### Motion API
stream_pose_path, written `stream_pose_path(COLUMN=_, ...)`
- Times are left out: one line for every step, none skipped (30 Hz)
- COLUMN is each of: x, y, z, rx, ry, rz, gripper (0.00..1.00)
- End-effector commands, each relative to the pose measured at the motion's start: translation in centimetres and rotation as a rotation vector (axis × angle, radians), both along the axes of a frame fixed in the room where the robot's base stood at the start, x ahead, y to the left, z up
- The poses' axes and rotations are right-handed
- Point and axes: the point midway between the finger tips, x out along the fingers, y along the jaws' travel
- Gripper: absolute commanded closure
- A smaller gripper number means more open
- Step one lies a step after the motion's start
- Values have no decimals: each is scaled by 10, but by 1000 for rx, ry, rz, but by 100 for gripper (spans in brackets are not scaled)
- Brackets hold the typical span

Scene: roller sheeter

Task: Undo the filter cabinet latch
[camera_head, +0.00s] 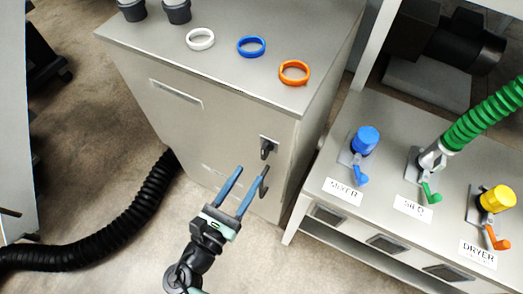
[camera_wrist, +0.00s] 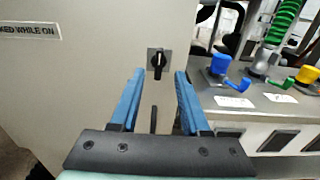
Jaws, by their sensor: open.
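The filter cabinet (camera_head: 215,120) is a grey box with a flat top. My gripper (camera_head: 250,174) has blue fingers, open and empty, in front of the cabinet below the latch. In the wrist view the latch lies between and beyond the fingertips (camera_wrist: 160,73).
White (camera_head: 200,39), blue (camera_head: 251,46) and orange (camera_head: 294,73) rings lie on the cabinet top. A bench (camera_head: 385,215) with coloured valves and a green hose (camera_head: 485,112) stands at right. A black hose (camera_head: 130,225) lies on the floor at left.

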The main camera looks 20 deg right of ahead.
Motion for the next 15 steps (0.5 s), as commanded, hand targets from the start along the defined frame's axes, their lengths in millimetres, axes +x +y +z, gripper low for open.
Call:
stream_pose_path(x=7, y=-10, z=2, rx=0, ry=-1, rz=-5, gripper=54)
stream_pose_path(x=11, y=-15, z=2, rx=0, ry=-2, rz=-5, gripper=54)
stream_pose_path(x=16, y=-21, z=2, rx=0, ry=-2, rz=-3, gripper=54)
stream_pose_path(x=20, y=-26, z=2, rx=0, ry=-2, rz=-4, gripper=54)
stream_pose_path(x=24, y=-31, z=1, rx=0, ry=-2, rz=-4, gripper=54)
stream_pose_path(x=28, y=-36, z=1, rx=0, ry=-2, rz=-4, gripper=54)
stream_pose_path(x=31, y=-40, z=1, rx=1, ry=-2, rz=-2, gripper=54)
stream_pose_path(x=34, y=-44, z=1, rx=2, ry=-2, rz=-3, gripper=54)
stream_pose_path(x=37, y=-48, z=1, rx=2, ry=-2, rz=-2, gripper=54)
stream_pose_path(x=40, y=-51, z=1, rx=2, ry=-2, rz=-3, gripper=54)
stream_pose_path(x=42, y=-53, z=1, rx=2, ry=-3, rz=-2, gripper=54)
stream_pose_path(x=44, y=-56, z=1, rx=3, ry=-3, rz=-1, gripper=54)
stream_pose_path(x=45, y=-58, z=0, rx=3, ry=-3, rz=0, gripper=54)
stream_pose_path(x=46, y=-59, z=0, rx=3, ry=-3, rz=0, gripper=54)
stream_pose_path(x=47, y=-61, z=0, rx=3, ry=-3, rz=-1, gripper=54)
